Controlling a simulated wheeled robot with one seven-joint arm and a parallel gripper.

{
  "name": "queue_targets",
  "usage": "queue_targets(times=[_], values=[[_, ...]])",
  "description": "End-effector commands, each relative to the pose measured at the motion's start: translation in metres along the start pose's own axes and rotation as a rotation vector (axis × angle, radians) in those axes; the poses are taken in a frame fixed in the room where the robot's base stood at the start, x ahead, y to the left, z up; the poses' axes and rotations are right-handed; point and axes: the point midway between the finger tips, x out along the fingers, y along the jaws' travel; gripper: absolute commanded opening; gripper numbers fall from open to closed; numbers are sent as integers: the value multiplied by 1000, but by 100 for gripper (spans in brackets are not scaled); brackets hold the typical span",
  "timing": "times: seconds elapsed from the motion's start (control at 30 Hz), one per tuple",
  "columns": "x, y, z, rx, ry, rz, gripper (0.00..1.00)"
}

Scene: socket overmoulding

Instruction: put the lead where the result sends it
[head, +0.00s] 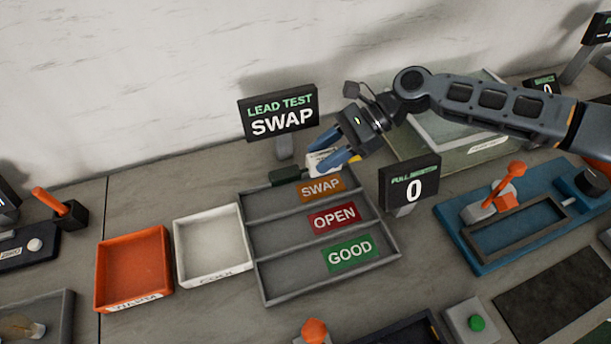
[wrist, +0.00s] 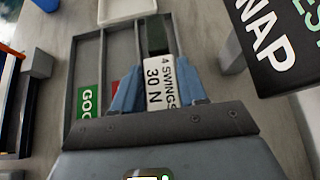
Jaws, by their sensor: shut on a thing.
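The lead test sign (head: 281,118) reads SWAP. The sorting tray (head: 270,287) has three lanes labelled SWAP (head: 320,187), OPEN (head: 334,217) and GOOD (head: 349,254). My gripper (head: 333,150) has its blue fingers shut on the lead. A white part reading "4 SWINGS 30 N" (wrist: 159,84) shows between the fingers in the wrist view, with a dark green end (wrist: 157,38) beyond it. The dark end also shows at the tray's back edge in the head view (head: 285,177). The lead is at the SWAP lane; I cannot tell whether it touches the tray.
A white COOL tray (head: 210,279) and an orange WARM tray (head: 132,245) stand empty to the left. A small sign showing 0 (head: 411,184) stands right of the sorting tray. A blue fixture with an orange lever (head: 506,180) is farther right.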

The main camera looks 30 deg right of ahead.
Motion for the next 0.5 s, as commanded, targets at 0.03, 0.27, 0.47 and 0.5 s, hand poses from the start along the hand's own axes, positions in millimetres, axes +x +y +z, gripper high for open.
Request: queue_targets(times=[0.03, 0.27, 0.47, 0.5], values=[[12, 2, 3, 0, 0, 4, 5], [46, 5, 3, 0, 0, 0, 5], [58, 6, -8, 3, 1, 0, 5], [61, 6, -14, 5, 2, -1, 5]])
